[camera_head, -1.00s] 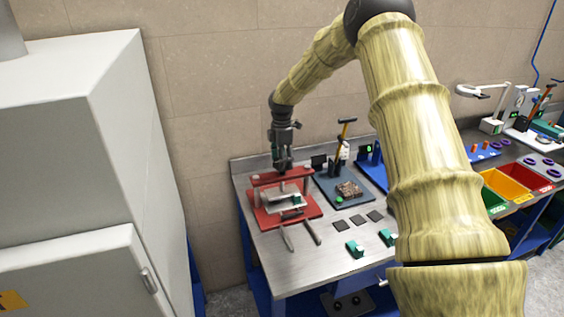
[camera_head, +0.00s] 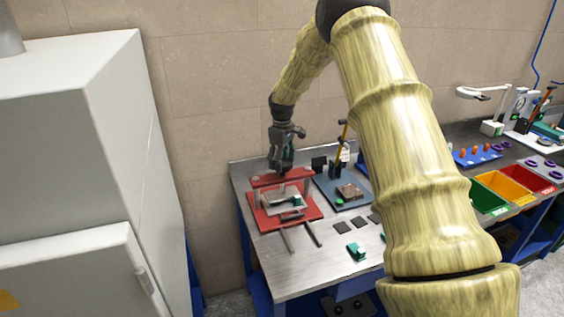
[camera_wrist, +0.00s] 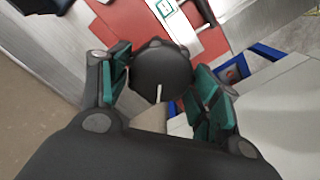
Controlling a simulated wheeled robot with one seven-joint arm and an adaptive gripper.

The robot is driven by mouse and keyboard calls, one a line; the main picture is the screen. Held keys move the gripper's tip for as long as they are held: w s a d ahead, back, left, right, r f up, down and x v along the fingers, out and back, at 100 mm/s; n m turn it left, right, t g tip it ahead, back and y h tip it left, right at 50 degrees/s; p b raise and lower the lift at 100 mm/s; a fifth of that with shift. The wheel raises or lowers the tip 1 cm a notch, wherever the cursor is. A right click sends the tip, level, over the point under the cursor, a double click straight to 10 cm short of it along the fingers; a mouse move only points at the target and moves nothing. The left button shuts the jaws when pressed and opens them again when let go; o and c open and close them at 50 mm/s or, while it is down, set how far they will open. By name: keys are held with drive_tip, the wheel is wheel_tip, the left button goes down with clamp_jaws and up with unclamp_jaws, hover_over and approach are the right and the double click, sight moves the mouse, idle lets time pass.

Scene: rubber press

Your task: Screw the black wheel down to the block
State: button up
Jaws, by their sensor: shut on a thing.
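The black wheel (camera_wrist: 160,68) shows in the wrist view as a dark, lobed knob with a pale line on its top. My gripper (camera_wrist: 164,88) has its green-padded fingers on either side of the wheel and is shut on it. In the head view my gripper (camera_head: 281,166) points down over the red press (camera_head: 262,218) at the table's left. The press's top bar, the block (camera_head: 268,180), lies right under the fingers.
A blue-grey board (camera_head: 352,203) with a brown piece stands right of the press. Dark square pads (camera_head: 341,228) and a green clamp (camera_head: 355,251) lie in front. A large white cabinet (camera_head: 80,130) stands at left. The front of the metal table is mostly clear.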

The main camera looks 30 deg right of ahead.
drive_tip(key=m, duration=0.4)
drive_tip(key=shift+s+d+f+m, duration=0.1)
drive_tip(key=shift+s+f+m, duration=0.15)
drive_tip(key=shift+f+m, duration=0.05)
drive_tip(key=m, duration=0.5)
drive_tip(key=shift+w+r, duration=0.1)
drive_tip(key=m, duration=0.5)
drive_tip(key=shift+r, duration=0.1)
drive_tip(key=m, duration=0.5)
drive_tip(key=shift+w+r, duration=0.1)
drive_tip(key=m, duration=0.5)
drive_tip(key=shift+d+p, duration=0.1)
drive_tip(key=shift+p, duration=0.25)
drive_tip(key=m, duration=0.5)
drive_tip(key=shift+r+p, duration=0.1)
drive_tip(key=shift+p, duration=0.3)
drive_tip(key=m+p, duration=0.1)
drive_tip(key=m, duration=0.4)
drive_tip(key=shift+m, duration=2.5)
